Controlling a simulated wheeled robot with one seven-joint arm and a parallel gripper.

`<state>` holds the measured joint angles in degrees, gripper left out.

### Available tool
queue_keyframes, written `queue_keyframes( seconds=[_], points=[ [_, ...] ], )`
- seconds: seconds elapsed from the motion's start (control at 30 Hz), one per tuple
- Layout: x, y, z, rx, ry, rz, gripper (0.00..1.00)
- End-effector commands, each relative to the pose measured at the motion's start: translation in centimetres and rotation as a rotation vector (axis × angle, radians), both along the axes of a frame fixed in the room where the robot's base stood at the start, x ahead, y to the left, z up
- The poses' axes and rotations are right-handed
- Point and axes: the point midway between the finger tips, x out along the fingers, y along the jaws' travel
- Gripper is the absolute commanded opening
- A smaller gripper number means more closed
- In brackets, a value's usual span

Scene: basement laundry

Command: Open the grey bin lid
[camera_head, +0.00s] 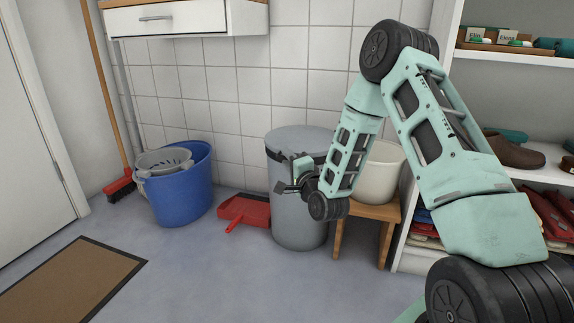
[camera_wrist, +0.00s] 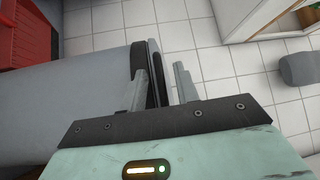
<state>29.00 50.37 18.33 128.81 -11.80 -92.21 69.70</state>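The grey bin (camera_head: 296,215) stands against the tiled wall, its round grey lid (camera_head: 302,138) down on top with a dark band under its edge. My gripper (camera_head: 290,186) is at the bin's front left side, a little below the lid; my forearm hides part of the bin's right side. In the wrist view the bin (camera_wrist: 65,100) lies sideways, its dark band (camera_wrist: 152,62) close to the fingers. My gripper (camera_wrist: 164,84) is open there, its two fingers apart. The band appears between or just behind them; contact cannot be told.
A blue bucket (camera_head: 184,198) and a red dustpan (camera_head: 246,212) are left of the bin. A wooden stool (camera_head: 374,212) with a white pail (camera_head: 378,180) stands close on its right. Shelves (camera_head: 500,58) are further right. Floor in front is clear.

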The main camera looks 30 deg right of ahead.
Motion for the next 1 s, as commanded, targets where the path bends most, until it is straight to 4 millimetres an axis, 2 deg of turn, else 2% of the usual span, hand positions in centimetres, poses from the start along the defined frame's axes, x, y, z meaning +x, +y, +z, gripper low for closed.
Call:
queue_keyframes(
  seconds=[0.1,0.37,0.4,0.5,0.77,1.0],
  points=[
    [0.6,-0.1,0.1,0.0,-0.001,0.0,0.31],
    [0.7,0.0,0.2,0.001,-0.001,0.001,0.31],
    [0.7,0.0,0.2,0.001,0.0,0.001,0.25],
    [0.7,0.0,0.2,0.001,0.0,0.001,0.0],
    [0.7,0.0,0.4,0.004,0.001,0.001,0.0],
    [0.8,0.0,2.3,0.036,0.024,0.003,0.0]
  ],
)
